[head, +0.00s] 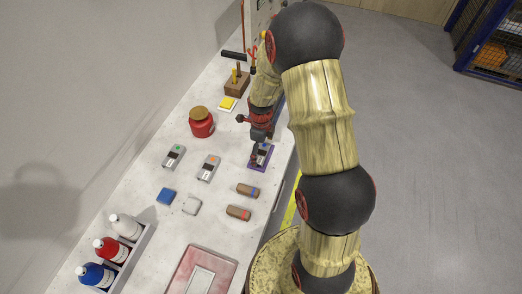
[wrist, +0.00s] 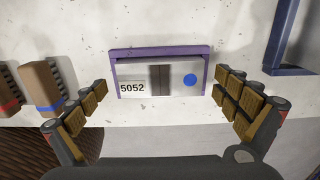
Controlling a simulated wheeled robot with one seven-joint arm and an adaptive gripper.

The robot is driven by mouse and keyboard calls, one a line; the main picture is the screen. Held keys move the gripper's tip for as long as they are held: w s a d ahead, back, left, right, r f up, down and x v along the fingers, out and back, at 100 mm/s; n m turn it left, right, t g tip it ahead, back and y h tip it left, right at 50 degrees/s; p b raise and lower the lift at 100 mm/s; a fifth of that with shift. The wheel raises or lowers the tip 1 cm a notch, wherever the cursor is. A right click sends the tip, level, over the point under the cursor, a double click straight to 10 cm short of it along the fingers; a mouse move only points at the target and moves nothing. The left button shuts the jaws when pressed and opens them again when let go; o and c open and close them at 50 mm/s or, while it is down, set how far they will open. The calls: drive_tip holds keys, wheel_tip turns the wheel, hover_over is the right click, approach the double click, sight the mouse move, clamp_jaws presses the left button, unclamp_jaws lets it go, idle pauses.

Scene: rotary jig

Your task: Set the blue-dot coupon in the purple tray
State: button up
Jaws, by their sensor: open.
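The purple tray (wrist: 160,51) lies near the table's front edge; in the head view the purple tray (head: 254,165) shows below my gripper. The blue-dot coupon (wrist: 136,74) is a pale grey plate with a dark middle strip, a "5052" label and a blue dot. It lies within the tray's rim, which shows along its far side and both ends; the near rim is not clear. My gripper (wrist: 161,92) is open, with one finger at each side of the tray and a gap to both, holding nothing. In the head view my gripper (head: 260,138) partly covers the tray.
Two similar coupons, one green-dotted (head: 174,157) and one orange-dotted (head: 208,168), lie to the left. Brown blocks with blue (head: 248,190) and red (head: 238,213) bands lie nearer. A red jar (head: 201,123) and a bottle rack (head: 138,251) stand on the table.

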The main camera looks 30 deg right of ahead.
wheel_tip(320, 180, up, 12)
drive_tip(key=p, duration=0.2)
wheel_tip(320, 180, up, 8)
drive_tip(key=n+t, duration=0.1)
drive_tip(key=n, duration=0.4)
hover_over(261, 152)
drive_tip(key=s+a, duration=0.2)
drive_tip(key=a, duration=0.1)
drive_tip(key=s+a+r+n+t, duration=0.2)
drive_tip(key=s+a+r+n, duration=0.3)
drive_tip(key=s+r+n, duration=0.3)
drive_tip(key=s+a+r+n+t, duration=0.2)
drive_tip(key=s+a+r+n, duration=0.4)
drive_tip(key=n, duration=0.9)
drive_tip(key=s+r, duration=0.2)
drive_tip(key=s, duration=0.2)
drive_tip(key=shift+a+r+t, duration=0.15)
drive_tip(key=shift+r+t, duration=0.1)
drive_tip(key=shift+t, duration=0.05)
wheel_tip(261, 152, down, 5)
drive_tip(key=b, duration=0.5)
